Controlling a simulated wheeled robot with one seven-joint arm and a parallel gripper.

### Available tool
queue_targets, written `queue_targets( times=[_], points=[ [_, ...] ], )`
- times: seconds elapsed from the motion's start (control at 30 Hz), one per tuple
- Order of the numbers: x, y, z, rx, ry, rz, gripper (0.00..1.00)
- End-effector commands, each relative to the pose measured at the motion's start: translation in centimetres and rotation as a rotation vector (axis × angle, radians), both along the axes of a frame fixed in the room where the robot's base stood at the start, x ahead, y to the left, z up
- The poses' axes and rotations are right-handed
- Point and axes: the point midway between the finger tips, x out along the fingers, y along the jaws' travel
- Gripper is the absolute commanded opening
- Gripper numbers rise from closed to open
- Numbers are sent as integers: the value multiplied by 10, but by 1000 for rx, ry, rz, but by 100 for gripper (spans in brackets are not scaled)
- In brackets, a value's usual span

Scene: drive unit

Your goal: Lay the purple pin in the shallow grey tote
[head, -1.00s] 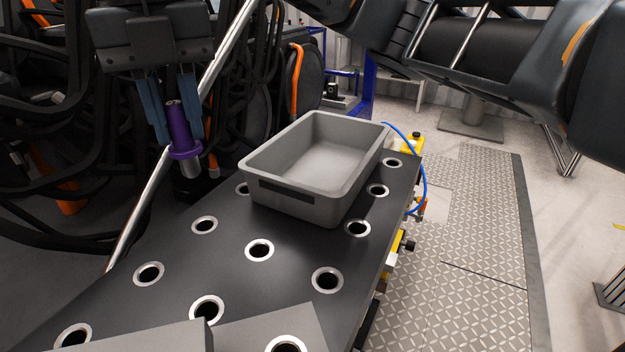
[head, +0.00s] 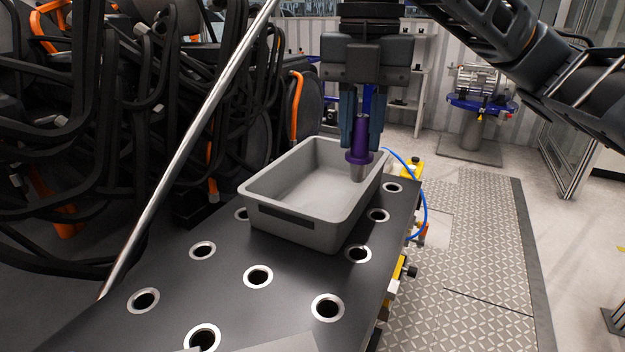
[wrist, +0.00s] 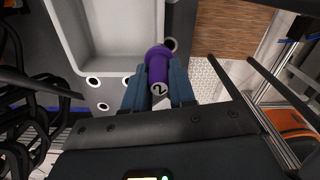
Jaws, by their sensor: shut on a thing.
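The purple pin (head: 360,138) is upright in my gripper (head: 361,130), with its purple collar and grey metal tip hanging below the blue fingers. The shallow grey tote (head: 268,219) sits on the dark plate and looks empty. In the head view the pin and fingers overlap the tote's right rim. In the wrist view the pin (wrist: 158,66), its end marked 2, is between the fingers of my gripper (wrist: 159,88), and the tote (wrist: 72,50) lies up and to the left, so the pin appears beside its right wall.
The dark plate (head: 228,291) has several metal-ringed holes (head: 327,307). A slanted metal bar (head: 190,135) and black cable loops stand at the left. A blue hose (head: 425,190) and yellow parts line the plate's right edge. Patterned floor plates lie to the right.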

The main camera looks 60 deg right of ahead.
Motion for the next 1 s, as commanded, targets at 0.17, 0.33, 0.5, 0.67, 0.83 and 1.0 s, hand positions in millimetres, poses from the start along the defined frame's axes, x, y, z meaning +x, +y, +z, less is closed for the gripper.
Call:
queue_targets(
  times=[0.17, 0.33, 0.5, 0.67, 0.83, 1.0],
  points=[
    [38, -4, -23, -1, 3, 2, 0],
    [67, -7, -40, -1, 2, 0, 0],
    [80, -9, -48, -1, 1, 2, 0],
    [81, -9, -66, 0, 2, 1, 0],
    [81, -9, -86, 0, 1, 1, 0],
    [81, -9, -89, -2, -1, 2, 0]
  ],
)
